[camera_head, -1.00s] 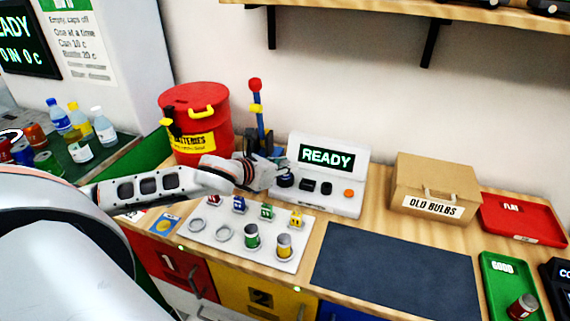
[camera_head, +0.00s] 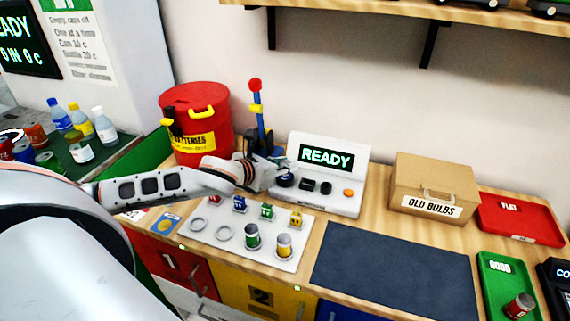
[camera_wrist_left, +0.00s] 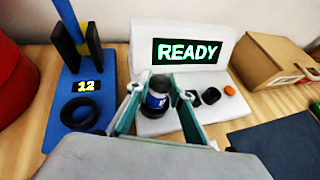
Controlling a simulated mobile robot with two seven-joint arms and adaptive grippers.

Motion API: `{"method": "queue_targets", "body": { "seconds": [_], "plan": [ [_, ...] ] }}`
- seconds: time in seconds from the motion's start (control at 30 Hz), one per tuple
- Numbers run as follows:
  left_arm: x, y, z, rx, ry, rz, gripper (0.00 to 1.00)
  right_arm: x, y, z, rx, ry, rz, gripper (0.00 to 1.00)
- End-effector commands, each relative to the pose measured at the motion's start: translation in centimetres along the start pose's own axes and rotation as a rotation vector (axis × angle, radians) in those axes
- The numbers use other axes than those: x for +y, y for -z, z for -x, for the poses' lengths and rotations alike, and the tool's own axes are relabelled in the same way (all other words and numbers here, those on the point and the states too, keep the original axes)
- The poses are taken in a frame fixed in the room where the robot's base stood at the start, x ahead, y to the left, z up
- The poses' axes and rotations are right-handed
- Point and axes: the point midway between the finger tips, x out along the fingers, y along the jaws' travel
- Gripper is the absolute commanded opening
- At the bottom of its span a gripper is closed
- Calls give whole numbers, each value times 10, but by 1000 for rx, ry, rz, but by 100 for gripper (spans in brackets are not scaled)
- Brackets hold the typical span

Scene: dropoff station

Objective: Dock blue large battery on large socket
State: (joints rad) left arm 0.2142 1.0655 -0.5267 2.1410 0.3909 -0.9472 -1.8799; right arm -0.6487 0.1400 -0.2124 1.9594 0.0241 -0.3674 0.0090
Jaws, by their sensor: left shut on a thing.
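My left gripper (camera_head: 277,169) comes in from the left and is over the left end of the white tester (camera_head: 328,203) with the READY screen. In the left wrist view its fingers (camera_wrist_left: 158,98) are shut on the blue large battery (camera_wrist_left: 158,90), which stands roughly upright between them. The dark round large socket (camera_wrist_left: 152,110) shows around the battery's lower end; it also shows in the head view (camera_head: 285,182). I cannot tell whether the battery's bottom touches the socket floor. The gripper mostly hides the battery in the head view.
Beside the large socket are smaller dark sockets (camera_head: 308,185) and an orange button (camera_head: 348,193). A white battery rack (camera_head: 228,243) lies in front. A cardboard box (camera_head: 434,185) stands right.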

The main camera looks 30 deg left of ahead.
Motion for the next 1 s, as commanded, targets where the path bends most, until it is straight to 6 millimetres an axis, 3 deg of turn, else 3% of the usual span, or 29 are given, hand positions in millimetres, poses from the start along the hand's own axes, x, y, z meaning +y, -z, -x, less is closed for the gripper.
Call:
{"method": "queue_targets", "body": {
  "seconds": [0.8,0.83,1.0],
  "plan": [
    [0,10,-5,-1,1,1,0,0,-2,-3,5,-1,-1,40],
    [0,10,-5,-1,1,1,26,-1,-2,-3,4,0,-1,40],
    [0,10,-5,-1,1,0,28,-1,-3,-3,2,0,-1,40]
  ]
}}
